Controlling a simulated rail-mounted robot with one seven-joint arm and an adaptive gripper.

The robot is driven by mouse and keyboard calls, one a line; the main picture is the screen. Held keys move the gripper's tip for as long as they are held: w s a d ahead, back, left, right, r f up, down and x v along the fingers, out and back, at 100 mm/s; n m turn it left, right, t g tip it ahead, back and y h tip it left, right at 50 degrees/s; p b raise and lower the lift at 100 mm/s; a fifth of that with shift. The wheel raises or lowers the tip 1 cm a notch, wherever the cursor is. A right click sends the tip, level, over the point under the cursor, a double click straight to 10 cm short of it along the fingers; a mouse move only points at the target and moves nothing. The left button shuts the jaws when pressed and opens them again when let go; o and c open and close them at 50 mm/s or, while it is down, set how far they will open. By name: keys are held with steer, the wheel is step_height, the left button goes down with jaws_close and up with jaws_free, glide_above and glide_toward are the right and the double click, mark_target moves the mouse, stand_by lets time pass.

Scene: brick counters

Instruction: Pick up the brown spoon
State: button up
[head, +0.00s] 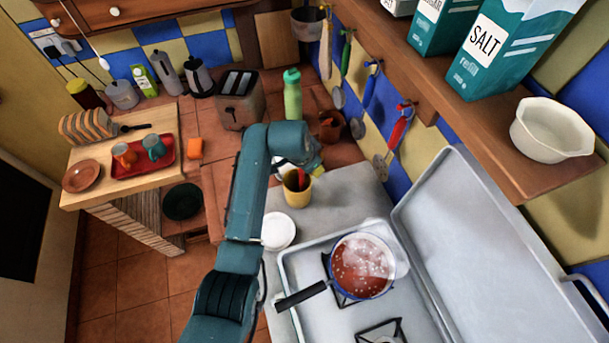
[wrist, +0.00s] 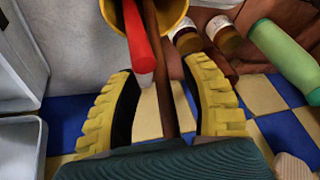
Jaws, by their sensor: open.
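The brown spoon (wrist: 163,72) shows in the wrist view as a thin dark-brown handle running down from the yellow cup (wrist: 150,12) between my fingers. Its lower end is hidden in the cup. A red-handled utensil (wrist: 138,45) stands in the same cup, just left of the spoon. My gripper (wrist: 162,75) is open, with one yellow-and-black finger on each side of the brown handle. In the head view the yellow cup (head: 297,196) stands on the grey counter below my gripper (head: 305,163). The spoon is not clear there.
A pan of red food (head: 362,264) sits on the stove (head: 310,322), with its raised lid to the right. A white plate (head: 279,231) lies left of the stove. A green bottle (head: 292,95), toaster (head: 240,100) and jars stand behind. Utensils hang along the wall.

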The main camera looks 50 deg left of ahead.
steer(key=shift+x, duration=0.9)
jaws_close()
